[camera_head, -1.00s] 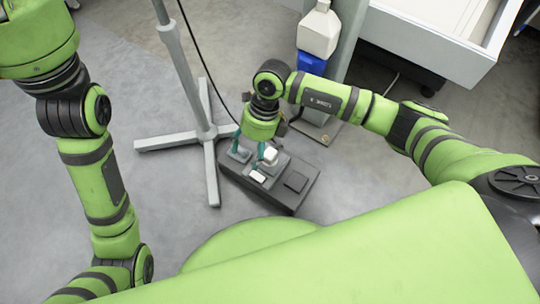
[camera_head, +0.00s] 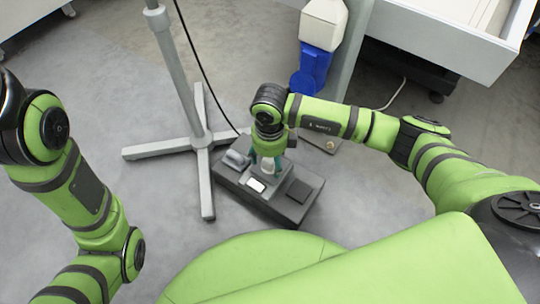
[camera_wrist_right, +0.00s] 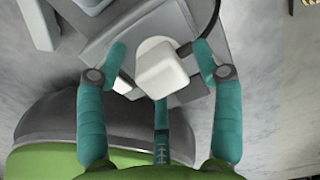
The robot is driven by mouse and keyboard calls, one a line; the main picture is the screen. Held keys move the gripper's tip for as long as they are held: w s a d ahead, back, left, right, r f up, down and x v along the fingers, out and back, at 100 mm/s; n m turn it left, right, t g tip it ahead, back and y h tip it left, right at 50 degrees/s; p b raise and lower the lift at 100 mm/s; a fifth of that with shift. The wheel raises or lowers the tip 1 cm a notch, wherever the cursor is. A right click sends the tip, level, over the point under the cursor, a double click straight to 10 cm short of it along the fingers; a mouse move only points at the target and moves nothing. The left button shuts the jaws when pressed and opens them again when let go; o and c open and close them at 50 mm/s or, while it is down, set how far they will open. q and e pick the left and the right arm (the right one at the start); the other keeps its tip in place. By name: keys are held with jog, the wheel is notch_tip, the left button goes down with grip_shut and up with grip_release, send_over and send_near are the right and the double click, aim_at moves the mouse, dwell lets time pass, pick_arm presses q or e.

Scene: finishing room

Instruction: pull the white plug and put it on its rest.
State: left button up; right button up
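The white plug (camera_head: 267,166) is on the dark grey block (camera_head: 263,208) on the floor, below my right gripper (camera_head: 267,160). In the right wrist view the plug (camera_wrist_right: 163,68) is between the teal fingers of my right gripper (camera_wrist_right: 160,72), with gaps on both sides, so the gripper is open around it. A dark cord leaves the plug's right side. A small white pad (camera_head: 256,185) lies on the block in front of the plug; I cannot tell if it is the rest. My left arm shows at the left, but its gripper is out of view.
A grey rounded part (camera_head: 236,158) and a dark square pad (camera_head: 299,190) are on the block. A grey stand (camera_head: 207,175) with spread feet is close on the left. A white-and-blue container (camera_head: 315,62) and a white drawer unit (camera_head: 450,40) stand behind.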

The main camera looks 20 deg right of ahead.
jog(key=shift+f, duration=0.1)
jog(key=c, duration=1.2)
jog(key=o, duration=1.2)
